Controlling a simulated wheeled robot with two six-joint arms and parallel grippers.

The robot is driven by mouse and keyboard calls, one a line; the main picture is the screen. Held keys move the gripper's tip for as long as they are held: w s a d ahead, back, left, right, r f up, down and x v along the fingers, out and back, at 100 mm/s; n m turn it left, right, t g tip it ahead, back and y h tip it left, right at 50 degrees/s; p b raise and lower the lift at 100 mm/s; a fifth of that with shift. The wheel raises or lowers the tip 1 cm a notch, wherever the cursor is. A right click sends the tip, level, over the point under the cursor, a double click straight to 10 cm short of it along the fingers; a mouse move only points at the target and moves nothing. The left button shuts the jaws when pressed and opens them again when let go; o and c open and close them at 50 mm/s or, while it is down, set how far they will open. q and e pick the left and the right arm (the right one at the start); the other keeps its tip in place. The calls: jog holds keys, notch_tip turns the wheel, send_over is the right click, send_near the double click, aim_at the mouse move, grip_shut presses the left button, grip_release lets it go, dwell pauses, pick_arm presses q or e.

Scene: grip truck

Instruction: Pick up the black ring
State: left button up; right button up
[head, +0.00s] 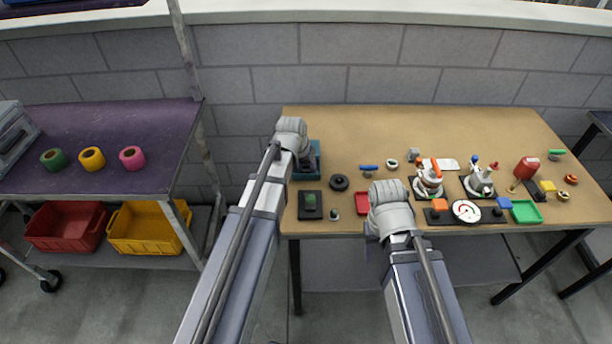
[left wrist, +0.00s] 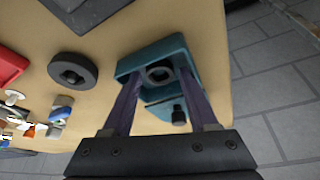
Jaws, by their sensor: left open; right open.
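A black ring (head: 339,183) lies flat on the wooden table, right of the teal holder (head: 318,148); it also shows in the left wrist view (left wrist: 73,72), left of my fingers. My left gripper (left wrist: 160,80) is open, its two purple fingers spread over the teal holder (left wrist: 130,66). A dark round part with a hole (left wrist: 160,74) sits in the holder between the fingers, and no grip on it shows. In the head view my left fingers are hidden by the wrist. My right gripper (head: 372,232) is over the table's front edge, its fingers mostly hidden.
A black tray (head: 310,205) and a red tray (head: 362,203) lie near the black ring. Several small parts and fixtures crowd the table's right half. A cart with tape rolls (head: 92,158) stands left. The table's back strip (head: 400,125) is clear.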

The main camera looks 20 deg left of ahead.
aim_at(305, 173)
pick_arm(q)
jog(key=shift+w+f, duration=0.1)
jog(key=shift+f, duration=0.05)
grip_shut()
dwell(0.4)
notch_tip(305, 173, up, 10)
jog(key=p, duration=1)
